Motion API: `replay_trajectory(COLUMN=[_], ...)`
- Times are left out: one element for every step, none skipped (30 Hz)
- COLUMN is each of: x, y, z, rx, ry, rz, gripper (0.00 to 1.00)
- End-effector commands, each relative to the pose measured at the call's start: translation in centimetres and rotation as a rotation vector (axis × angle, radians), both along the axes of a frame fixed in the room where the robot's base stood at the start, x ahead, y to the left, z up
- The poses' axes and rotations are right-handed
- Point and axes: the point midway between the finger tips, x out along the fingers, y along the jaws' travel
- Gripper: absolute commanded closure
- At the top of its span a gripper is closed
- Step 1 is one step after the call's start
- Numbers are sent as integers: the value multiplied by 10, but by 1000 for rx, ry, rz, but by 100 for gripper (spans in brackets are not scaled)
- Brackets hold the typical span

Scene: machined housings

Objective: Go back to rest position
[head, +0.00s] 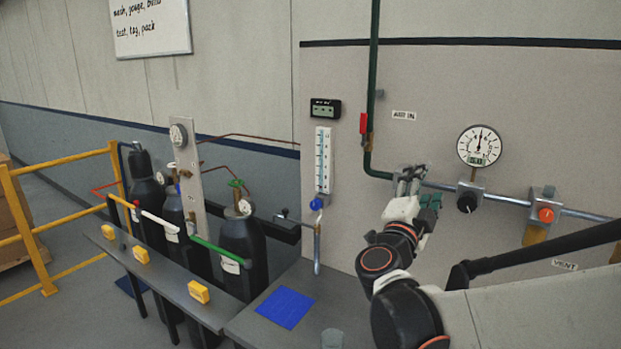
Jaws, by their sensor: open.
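My gripper (411,182) is in the right half of the head view, at the end of my raised arm. It is open, with its fingers pointing up and toward the panel, in front of the horizontal metal pipe. The fingers overlap the pipe's left end in the picture, and I cannot tell whether they touch it. Nothing shows held in the gripper. My arm reaches up from the lower right of the view.
A pressure gauge (479,146), a black knob (467,203) and an orange knob (546,215) are right of my gripper. A red-handled valve (364,124) and flow tube (323,160) are left. Gas cylinders (242,245) stand behind a grey shelf. A blue mat (285,307) lies on the bench.

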Motion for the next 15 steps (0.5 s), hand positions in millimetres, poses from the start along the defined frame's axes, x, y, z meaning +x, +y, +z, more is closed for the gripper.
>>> replay_trajectory(x=[-3,-2,-4,-6,-8,-12,-16,-21,-28,-35,-42,-52,-61,-70,-84], y=[12,21,34,43,52,65,74,82,91,98,104,111,114,117,119], z=[10,16,20,22,22,20,17,12,4,-3,-12,-26,-37,-49,-66], rx=[-63,-102,-155,-194,-233,-285,-322,-360,-408,-444,-477,-520,-551,-582,-619], ry=[19,36,62,85,111,150,183,218,268,309,354,416,466,518,591], rz=[75,126,191,238,283,344,389,430,482,521,558,606,638,668,707], gripper=[43,43,43,43,43,43,43,43,43,43,43,43,43,43,43])
